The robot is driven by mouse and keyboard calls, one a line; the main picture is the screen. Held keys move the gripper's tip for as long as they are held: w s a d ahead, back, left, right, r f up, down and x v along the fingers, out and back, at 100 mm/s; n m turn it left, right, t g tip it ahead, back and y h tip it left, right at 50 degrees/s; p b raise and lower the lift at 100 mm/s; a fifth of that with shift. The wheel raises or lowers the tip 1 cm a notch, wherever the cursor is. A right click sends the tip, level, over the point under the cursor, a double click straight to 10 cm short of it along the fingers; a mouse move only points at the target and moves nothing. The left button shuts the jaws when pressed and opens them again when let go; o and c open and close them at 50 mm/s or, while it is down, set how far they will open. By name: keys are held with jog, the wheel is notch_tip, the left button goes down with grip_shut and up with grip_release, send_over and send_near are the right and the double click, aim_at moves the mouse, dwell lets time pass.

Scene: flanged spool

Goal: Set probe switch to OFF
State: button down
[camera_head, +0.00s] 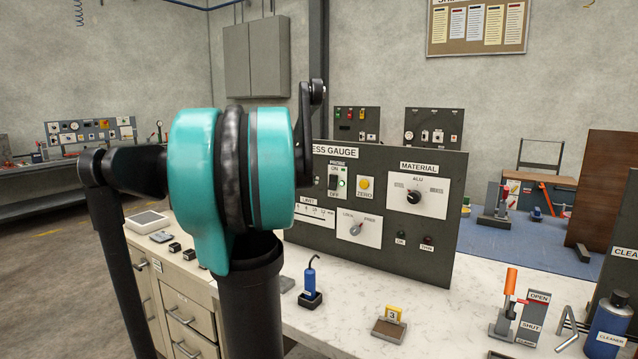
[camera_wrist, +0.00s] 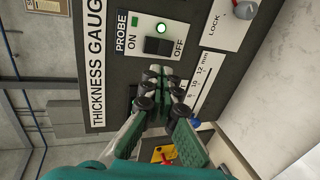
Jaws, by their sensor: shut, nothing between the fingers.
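The probe switch is a black rocker (camera_wrist: 157,46) on the dark thickness gauge panel (camera_wrist: 98,60). In the wrist view ON is at its left and OFF at its right, and a green lamp (camera_wrist: 161,28) glows beside it. In the head view the switch (camera_head: 333,182) shows on its white plate, ON above and OFF below. My gripper (camera_wrist: 161,74) is shut and empty, its fingertips just below the switch in the wrist view. Contact and which side is pressed I cannot tell. In the head view the fingers cannot be made out.
The panel also carries a yellow ZERO button (camera_head: 364,184), the MATERIAL knob (camera_head: 413,196) and the LOCK knob (camera_head: 356,229). A blue probe in a black holder (camera_head: 311,298) stands before the panel.

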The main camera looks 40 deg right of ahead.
aim_at(332, 187)
jog(key=shift+v, duration=1.55)
jog(key=shift+f, duration=0.1)
jog(key=shift+s+a+f, duration=0.25)
jog(key=shift+s+f, duration=0.05)
jog(key=shift+f, duration=0.15)
jog(key=shift+d, duration=0.1)
jog(key=x, duration=1.3)
jog(key=shift+w+d+f, duration=0.1)
jog(key=shift+w+d, duration=0.05)
jog(key=shift+d, duration=0.25)
